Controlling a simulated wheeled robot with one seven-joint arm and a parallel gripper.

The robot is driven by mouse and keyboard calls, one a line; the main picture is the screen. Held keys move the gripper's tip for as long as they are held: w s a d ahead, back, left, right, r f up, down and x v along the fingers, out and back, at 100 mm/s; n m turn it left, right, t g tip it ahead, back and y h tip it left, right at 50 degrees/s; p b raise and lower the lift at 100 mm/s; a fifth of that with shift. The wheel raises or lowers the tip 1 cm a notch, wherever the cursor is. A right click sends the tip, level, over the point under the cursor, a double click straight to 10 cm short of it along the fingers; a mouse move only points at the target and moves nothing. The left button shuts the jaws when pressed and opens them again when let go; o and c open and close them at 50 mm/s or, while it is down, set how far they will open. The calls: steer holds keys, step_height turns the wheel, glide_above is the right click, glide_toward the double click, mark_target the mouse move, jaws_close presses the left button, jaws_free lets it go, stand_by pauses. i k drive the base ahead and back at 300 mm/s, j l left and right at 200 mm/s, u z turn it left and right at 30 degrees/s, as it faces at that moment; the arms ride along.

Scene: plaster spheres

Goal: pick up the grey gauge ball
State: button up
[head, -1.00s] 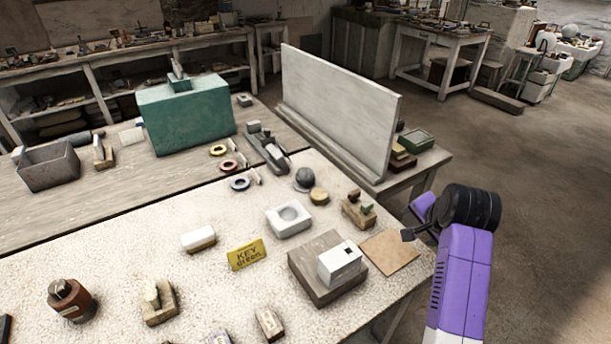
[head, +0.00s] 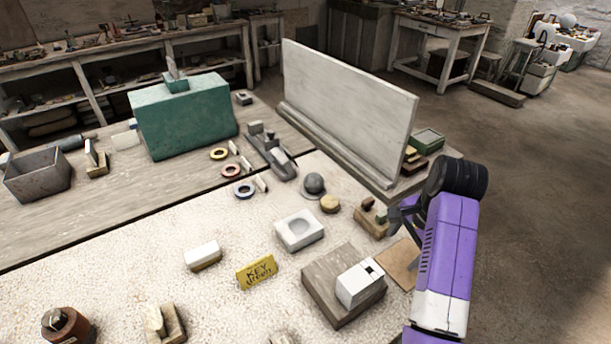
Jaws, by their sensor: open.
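The grey gauge ball (head: 314,183) sits on a small pale ring or base near the back of the speckled tabletop. A round tan disc stands close to its right. My gripper (head: 393,218) is at the right edge of the table, to the right of the ball and nearer the camera. It is open, its dark fingers partly hidden by my purple arm. It appears empty and well apart from the ball.
A tall white board (head: 345,110) stands behind the ball. A wooden block with small pieces (head: 371,216) lies between ball and gripper. A white dished block (head: 298,230), a yellow key sign (head: 257,271) and a wooden block with a white box (head: 335,285) stand nearer. A green block (head: 185,117) is back left.

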mark_target(313, 182)
steer(key=i+j, duration=1)
